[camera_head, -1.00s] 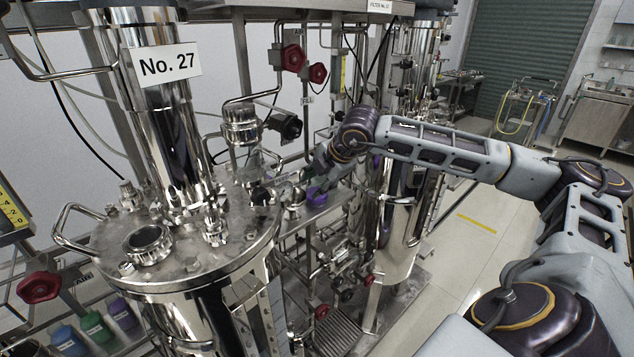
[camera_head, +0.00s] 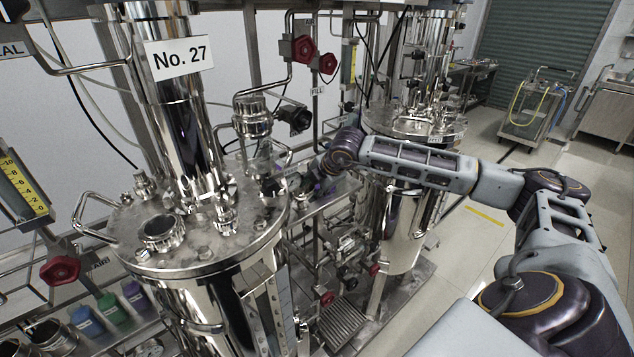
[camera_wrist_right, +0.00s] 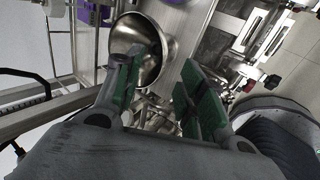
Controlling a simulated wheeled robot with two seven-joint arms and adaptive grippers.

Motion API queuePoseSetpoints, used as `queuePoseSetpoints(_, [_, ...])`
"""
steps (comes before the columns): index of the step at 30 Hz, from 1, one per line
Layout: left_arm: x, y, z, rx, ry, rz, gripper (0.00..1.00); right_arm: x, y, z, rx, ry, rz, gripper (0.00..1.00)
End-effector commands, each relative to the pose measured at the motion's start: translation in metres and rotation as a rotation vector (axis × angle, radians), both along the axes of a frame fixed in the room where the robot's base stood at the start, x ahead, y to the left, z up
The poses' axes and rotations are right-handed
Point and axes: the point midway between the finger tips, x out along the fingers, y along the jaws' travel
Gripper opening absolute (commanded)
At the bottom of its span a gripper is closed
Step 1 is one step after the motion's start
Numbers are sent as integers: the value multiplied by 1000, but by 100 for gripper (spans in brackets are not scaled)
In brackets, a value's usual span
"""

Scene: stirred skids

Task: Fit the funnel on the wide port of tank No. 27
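Tank No. 27 (camera_head: 228,248) stands at left in the head view, its sign (camera_head: 180,60) on the tall column. The wide port (camera_head: 162,231) is an open short metal neck on the near left of its lid. A shiny metal funnel (camera_wrist_right: 151,28) lies mouth toward the camera in the right wrist view, partly behind the left-hand finger. My right gripper (camera_wrist_right: 160,85) has its green-padded fingers spread, with a gap between them. In the head view my right gripper (camera_head: 308,186) is small and dark, right of the tank lid. Whether a finger touches the funnel is unclear. My left gripper is not in view.
A sight glass and valve (camera_head: 254,125) rise behind the lid, and a bent handle (camera_head: 88,215) sticks out at its left. A second tank (camera_head: 405,195) stands beyond my right forearm. Coloured bottles (camera_head: 112,308) stand low at left. Open floor lies at right.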

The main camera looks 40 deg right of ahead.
Motion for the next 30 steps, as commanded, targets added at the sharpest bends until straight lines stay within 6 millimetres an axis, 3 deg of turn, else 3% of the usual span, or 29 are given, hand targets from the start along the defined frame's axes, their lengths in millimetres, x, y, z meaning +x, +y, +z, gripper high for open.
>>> queuePoseSetpoints(5, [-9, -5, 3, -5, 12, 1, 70, 11, 2, -16, 2, 0, 0, 40])
queuePoseSetpoints(12, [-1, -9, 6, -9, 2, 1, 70, 21, 2, -30, 2, 0, 1, 40])
queuePoseSetpoints(24, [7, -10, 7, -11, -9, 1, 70, 23, 2, -34, 1, -1, 1, 40])
queuePoseSetpoints(30, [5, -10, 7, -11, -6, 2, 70, 23, 2, -34, 1, 0, 1, 15])
